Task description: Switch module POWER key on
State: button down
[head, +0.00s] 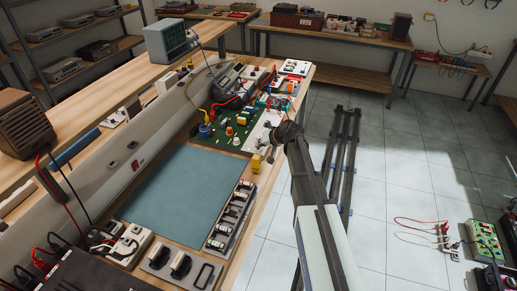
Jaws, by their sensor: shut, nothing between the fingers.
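A green circuit board module (225,126) with several coloured parts lies on the workbench beyond the blue mat. A white panel (258,133) with small fittings adjoins its right side. The POWER key is too small to pick out, and its position cannot be told. My arm reaches up from the bottom of the head view, and my gripper (286,132) is at its far end, by the bench's right edge beside the white panel. It is shut and empty. My gripper and arm hide part of the bench edge there.
A blue mat (187,190) covers the near bench and is clear. A tray of cylindrical parts (232,218) lies at its right. A grey oscilloscope (168,41) stands on the raised shelf. Red and black leads cross the far bench. A dark rail frame (343,150) stands right of the bench.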

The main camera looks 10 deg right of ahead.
aim_at(260, 149)
jog(key=shift+r, duration=0.4)
jog(key=shift+r, duration=0.15)
jog(key=shift+r+p, duration=1.25)
jog(key=shift+r, duration=1.6)
